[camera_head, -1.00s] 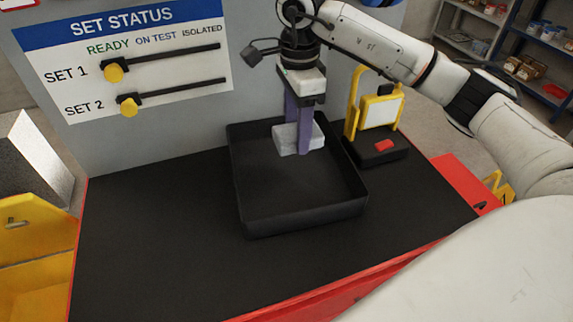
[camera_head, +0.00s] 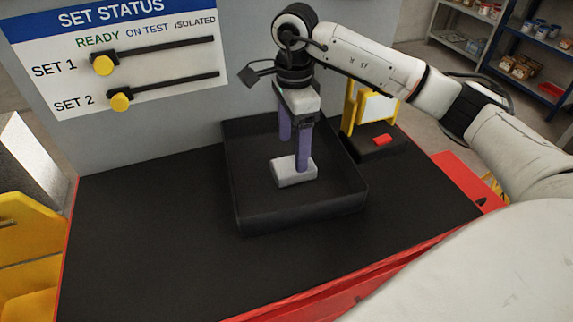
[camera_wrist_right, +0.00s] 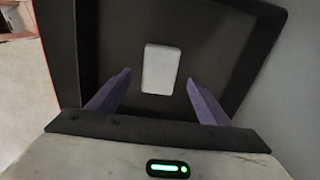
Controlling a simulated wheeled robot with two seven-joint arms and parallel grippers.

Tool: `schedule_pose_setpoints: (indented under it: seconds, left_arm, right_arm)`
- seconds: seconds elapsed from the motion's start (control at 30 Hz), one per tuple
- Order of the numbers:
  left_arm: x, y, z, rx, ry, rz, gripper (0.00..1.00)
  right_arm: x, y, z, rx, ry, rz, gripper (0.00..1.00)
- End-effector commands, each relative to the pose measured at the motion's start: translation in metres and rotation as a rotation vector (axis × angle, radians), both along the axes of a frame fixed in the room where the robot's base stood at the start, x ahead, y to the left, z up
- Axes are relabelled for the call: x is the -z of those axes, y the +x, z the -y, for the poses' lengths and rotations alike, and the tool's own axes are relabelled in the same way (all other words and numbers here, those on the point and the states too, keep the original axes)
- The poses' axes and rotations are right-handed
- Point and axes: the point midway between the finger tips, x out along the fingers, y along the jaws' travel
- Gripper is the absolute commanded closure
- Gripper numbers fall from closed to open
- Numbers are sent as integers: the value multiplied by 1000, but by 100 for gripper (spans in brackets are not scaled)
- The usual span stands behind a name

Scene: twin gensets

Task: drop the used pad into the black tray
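The used pad, a pale grey-white block (camera_head: 294,172), lies on the floor of the black tray (camera_head: 300,217). In the right wrist view the pad (camera_wrist_right: 161,69) shows between and beyond the fingertips, with dark gaps on both sides. My right gripper (camera_head: 294,150), with purple fingers, is open above the pad inside the tray's outline. The wrist view shows its fingers (camera_wrist_right: 158,85) spread apart and holding nothing. In the head view one finger overlaps the pad, and the exact gap in height is hard to tell. My left gripper is not in view.
A yellow-framed stand (camera_head: 375,108) with a black base and red button (camera_head: 383,139) is just right of the tray. The status board (camera_head: 115,55) is on the wall behind. The dark bench top (camera_head: 140,235) is clear to the left.

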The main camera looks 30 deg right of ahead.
Motion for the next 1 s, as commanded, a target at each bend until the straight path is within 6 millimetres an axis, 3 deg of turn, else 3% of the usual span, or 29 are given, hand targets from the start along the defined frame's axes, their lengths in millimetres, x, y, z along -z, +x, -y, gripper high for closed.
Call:
schedule_pose_setpoints:
  seconds: [0.27,0.73,1.0]
  left_arm:
    - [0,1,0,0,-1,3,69]
    - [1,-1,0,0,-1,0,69]
    - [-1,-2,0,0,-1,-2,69]
  right_arm:
    - [-6,1,0,0,-1,2,28]
    - [-91,1,0,1,-1,4,28]
    - [-103,0,0,0,0,0,28]
